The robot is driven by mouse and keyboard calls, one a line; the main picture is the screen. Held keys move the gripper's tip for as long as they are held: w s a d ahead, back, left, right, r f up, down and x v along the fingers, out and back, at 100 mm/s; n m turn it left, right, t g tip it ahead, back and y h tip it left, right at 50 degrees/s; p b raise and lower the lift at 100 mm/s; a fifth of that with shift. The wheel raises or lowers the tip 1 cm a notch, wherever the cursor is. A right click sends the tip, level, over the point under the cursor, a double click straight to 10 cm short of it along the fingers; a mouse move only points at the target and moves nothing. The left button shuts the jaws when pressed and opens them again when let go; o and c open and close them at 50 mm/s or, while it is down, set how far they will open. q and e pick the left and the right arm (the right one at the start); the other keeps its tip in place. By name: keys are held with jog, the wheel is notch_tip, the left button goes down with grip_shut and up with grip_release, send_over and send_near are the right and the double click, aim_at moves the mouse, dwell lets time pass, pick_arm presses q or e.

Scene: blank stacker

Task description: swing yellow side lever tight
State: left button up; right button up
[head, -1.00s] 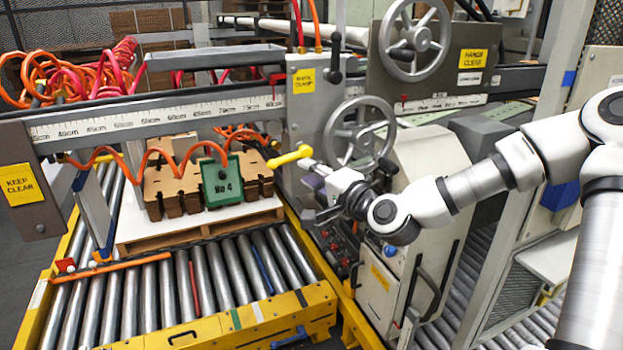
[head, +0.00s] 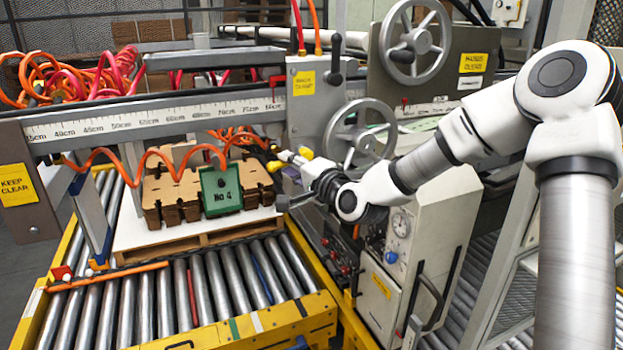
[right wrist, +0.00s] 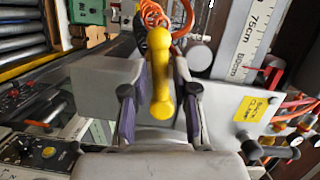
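The yellow side lever (head: 273,166) sticks out to the left from the grey clamp housing, above the stack of brown boards. Only its knob and a bit of its root show in the head view, with my right gripper (head: 290,161) in front of the rest. In the right wrist view the lever (right wrist: 162,85) runs between the two purple-padded fingers of the right gripper (right wrist: 160,108). The fingers are apart, with a gap visible on each side of the lever. My left gripper is not in view.
A green "No 4" plate (head: 221,191) hangs on the board stack (head: 170,196). An orange coiled hose (head: 153,153) passes close to the lever. A grey handwheel (head: 359,136) stands right behind my right gripper. A cabinet with a gauge (head: 400,222) is below.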

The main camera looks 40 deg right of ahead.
jog(key=shift+w, duration=0.35)
jog(key=d+f+n+g+h+p, duration=0.3)
jog(key=d+f+n+h+p, duration=0.15)
jog(key=n+p, duration=0.9)
jog(key=p+v, duration=0.3)
jog(key=v, duration=0.7)
jog(key=shift+d+r, duration=0.2)
jog(key=shift+d, duration=0.15)
jog(key=shift+y, duration=0.25)
